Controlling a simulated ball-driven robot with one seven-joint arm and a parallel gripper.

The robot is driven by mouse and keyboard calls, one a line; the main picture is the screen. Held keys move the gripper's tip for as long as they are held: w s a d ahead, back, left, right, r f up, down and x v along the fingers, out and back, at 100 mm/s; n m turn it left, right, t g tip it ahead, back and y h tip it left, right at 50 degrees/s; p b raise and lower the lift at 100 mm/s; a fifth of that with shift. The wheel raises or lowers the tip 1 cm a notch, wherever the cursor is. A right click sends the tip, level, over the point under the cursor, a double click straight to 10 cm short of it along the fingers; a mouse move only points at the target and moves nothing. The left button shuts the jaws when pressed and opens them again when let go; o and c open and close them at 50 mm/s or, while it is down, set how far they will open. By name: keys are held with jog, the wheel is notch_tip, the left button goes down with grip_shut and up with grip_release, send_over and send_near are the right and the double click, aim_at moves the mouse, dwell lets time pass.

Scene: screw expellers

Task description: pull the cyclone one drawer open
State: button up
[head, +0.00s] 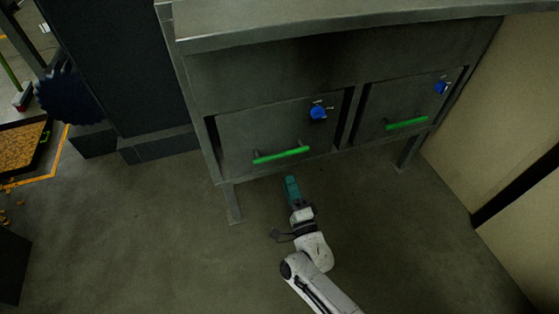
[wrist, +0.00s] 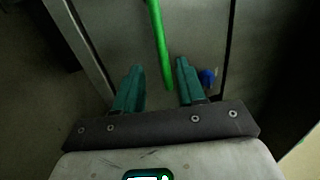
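Two grey drawer fronts sit side by side in a metal cabinet, a left one (head: 235,135) and a right one (head: 385,103). Both look shut. No readable label tells which is cyclone one. The left drawer has a green bar handle (head: 281,155); the right has another green handle (head: 406,124). My gripper (head: 290,180) is in front of and just below the left handle in the head view. In the wrist view my gripper (wrist: 160,67) has its teal fingers apart, with a green handle (wrist: 159,42) ahead between them. I cannot tell whether they touch it.
Blue knobs stand on the left drawer (head: 318,112) and right drawer (head: 441,87). A cabinet leg (head: 232,204) stands at left. A beige wall or panel (head: 490,140) bounds the right. A dark machine (head: 115,65) stands at left. The floor (head: 170,240) in front is clear.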

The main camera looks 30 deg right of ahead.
aim_at(280, 154)
jog(key=b+x, duration=0.2)
jog(key=x, duration=0.8)
jog(key=shift+w+r, duration=0.1)
jog(key=shift+w, duration=0.1)
jog(key=shift+c, duration=0.3)
grip_shut()
